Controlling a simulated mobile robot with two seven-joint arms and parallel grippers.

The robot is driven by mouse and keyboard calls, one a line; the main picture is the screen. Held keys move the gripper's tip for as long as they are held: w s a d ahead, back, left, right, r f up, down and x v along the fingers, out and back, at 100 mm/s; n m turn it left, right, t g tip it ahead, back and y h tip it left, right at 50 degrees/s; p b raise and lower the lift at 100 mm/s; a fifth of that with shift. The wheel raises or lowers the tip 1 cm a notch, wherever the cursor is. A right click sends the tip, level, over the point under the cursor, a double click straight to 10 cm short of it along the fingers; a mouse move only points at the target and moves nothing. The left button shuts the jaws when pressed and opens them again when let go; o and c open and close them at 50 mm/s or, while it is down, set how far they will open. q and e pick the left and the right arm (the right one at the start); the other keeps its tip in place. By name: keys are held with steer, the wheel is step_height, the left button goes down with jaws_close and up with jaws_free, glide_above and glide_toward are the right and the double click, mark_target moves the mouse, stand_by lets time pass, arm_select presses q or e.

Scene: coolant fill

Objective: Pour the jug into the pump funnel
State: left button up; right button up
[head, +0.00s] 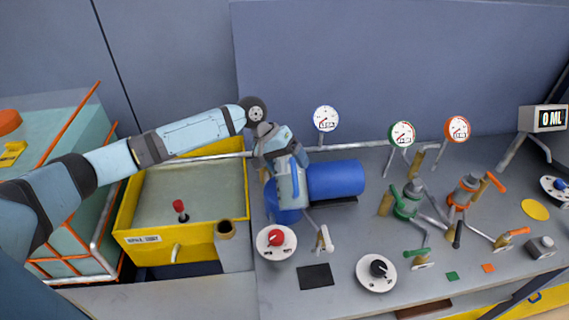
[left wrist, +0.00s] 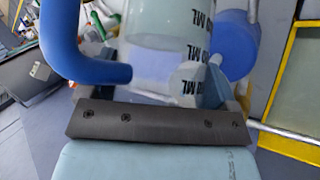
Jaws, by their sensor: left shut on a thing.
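My left gripper (head: 282,165) reaches over the bench from the left and points down beside a blue motor-like cylinder (head: 338,179). In the left wrist view, the gripper (left wrist: 165,88) is shut on the jug (left wrist: 165,60). The jug is clear, with black ML markings and a blue handle (left wrist: 85,62). A pale blue tint shows in its lower part. In the head view, the gripper partly hides the jug (head: 291,188). My right gripper is not in view.
A yellow-walled tank (head: 170,250) stands left of the bench. Dials (head: 276,241), gauges (head: 326,118), green valves (head: 406,203) and orange valves (head: 465,192) crowd the bench. A display (head: 545,118) at the far right reads 0 ML. A grey wall panel stands behind.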

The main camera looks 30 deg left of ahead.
arm_select(q)
steer(key=shift+d+r, duration=0.15)
steer(key=shift+w+a+h+b, duration=0.1)
steer(key=shift+a+h+b, duration=0.1)
steer(key=shift+h+b, duration=0.1)
steer(key=shift+d+r+g, duration=0.1)
steer(key=shift+d+g, duration=0.05)
steer(key=shift+g, duration=0.15)
steer(key=shift+w+a+b, duration=0.1)
steer(key=shift+a+b, duration=0.1)
steer(key=shift+b, duration=0.1)
steer(key=shift+d+r, duration=0.1)
steer(key=shift+d, duration=0.05)
steer(key=shift+a, duration=0.2)
steer(key=shift+d, duration=0.15)
steer(key=shift+b, duration=0.3)
steer(key=shift+h, duration=0.3)
